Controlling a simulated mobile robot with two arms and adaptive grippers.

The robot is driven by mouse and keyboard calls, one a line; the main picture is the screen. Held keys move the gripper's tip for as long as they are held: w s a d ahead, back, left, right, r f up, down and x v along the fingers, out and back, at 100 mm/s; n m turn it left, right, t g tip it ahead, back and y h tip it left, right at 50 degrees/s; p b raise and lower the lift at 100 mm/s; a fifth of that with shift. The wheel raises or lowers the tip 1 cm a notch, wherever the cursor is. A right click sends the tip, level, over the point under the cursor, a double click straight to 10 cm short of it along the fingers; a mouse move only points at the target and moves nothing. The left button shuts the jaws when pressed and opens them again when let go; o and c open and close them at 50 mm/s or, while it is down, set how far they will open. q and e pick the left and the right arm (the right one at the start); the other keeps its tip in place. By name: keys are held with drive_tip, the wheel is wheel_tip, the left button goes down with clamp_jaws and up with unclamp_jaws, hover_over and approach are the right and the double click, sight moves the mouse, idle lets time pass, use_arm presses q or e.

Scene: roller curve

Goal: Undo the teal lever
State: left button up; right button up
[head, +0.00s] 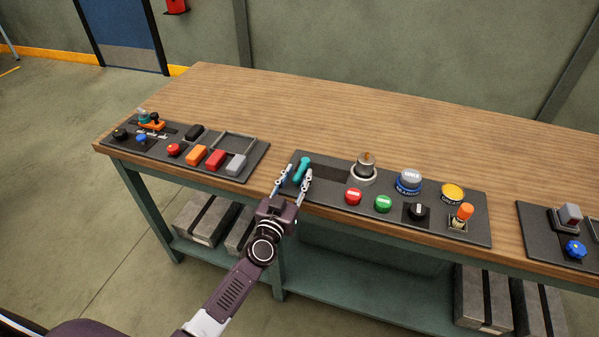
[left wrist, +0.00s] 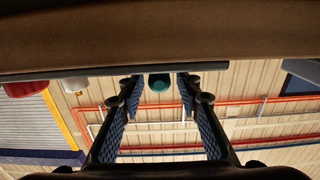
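The teal lever (head: 302,168) stands at the left end of the middle dark panel (head: 330,172), beside a dark slot. Its rounded teal end also shows in the left wrist view (left wrist: 159,82), between the fingertips near the top middle. My left gripper (head: 295,176) is open, with one finger on each side of the lever. The fingers look apart from it; whether either touches it I cannot tell. The lever's base is partly hidden by the gripper. My right gripper is in neither view.
The middle panel also bears a red button (head: 353,196), a green button (head: 383,203), a blue-based button (head: 409,181), a metal knob (head: 365,168) and an orange-tipped switch (head: 463,214). Other control panels lie left (head: 140,145) and right (head: 540,240). The wooden bench top (head: 330,110) behind is clear.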

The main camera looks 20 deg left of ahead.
use_arm(q)
drive_tip(key=shift+w, duration=1)
clamp_jaws()
